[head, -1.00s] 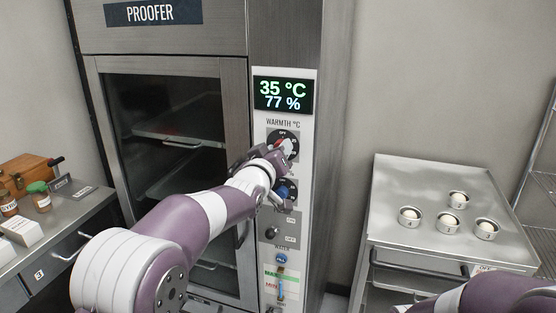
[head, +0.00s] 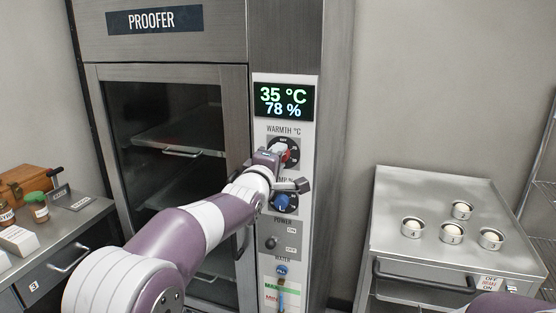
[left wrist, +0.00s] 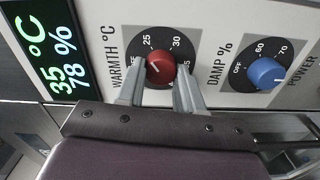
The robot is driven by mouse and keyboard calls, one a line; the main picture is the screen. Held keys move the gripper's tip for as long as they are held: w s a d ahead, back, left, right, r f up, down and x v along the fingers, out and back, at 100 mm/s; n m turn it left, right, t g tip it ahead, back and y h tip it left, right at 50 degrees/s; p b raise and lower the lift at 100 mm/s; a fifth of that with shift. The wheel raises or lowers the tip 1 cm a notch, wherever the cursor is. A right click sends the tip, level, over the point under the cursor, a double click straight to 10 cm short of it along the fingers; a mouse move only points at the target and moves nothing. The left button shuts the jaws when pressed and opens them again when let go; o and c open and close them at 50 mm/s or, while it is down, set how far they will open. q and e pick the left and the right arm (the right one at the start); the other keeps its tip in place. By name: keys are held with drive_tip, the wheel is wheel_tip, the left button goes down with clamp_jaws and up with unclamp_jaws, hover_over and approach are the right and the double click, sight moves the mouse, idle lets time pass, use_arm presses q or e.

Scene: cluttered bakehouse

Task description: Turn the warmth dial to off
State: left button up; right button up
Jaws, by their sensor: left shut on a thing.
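The warmth dial is a red knob on a black scale on the proofer's panel (head: 295,240), and it shows in the head view (head: 289,145) and left wrist view (left wrist: 160,69). My left gripper (head: 281,156) is at the dial, its two grey fingers on either side of the red knob in the left wrist view (left wrist: 160,90), shut on it. Numbers 25 and 30 show above the knob there. The rest of the scale is partly hidden by the fingers, and I cannot tell the exact setting. My right gripper is out of view.
The proofer display (head: 284,101) reads 35 °C and 78 %. The blue damp dial (head: 283,203) sits just below, close to my gripper. A power switch (head: 270,242) is lower. A steel cabinet (head: 400,190) with several small cups stands right; a counter (head: 85,220) stands left.

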use_arm(q)
drive_tip(key=n, duration=1)
drive_tip(key=shift+f+n, duration=0.3)
drive_tip(key=shift+n, duration=0.1)
drive_tip(key=shift+f, duration=0.1)
drive_tip(key=o, duration=1)
drive_tip(key=shift+o, duration=0.2)
drive_tip(key=shift+r, duration=0.2)
drive_tip(key=b+v, duration=0.4)
drive_tip(key=v, duration=0.8)
drive_tip(key=shift+s, duration=0.4)
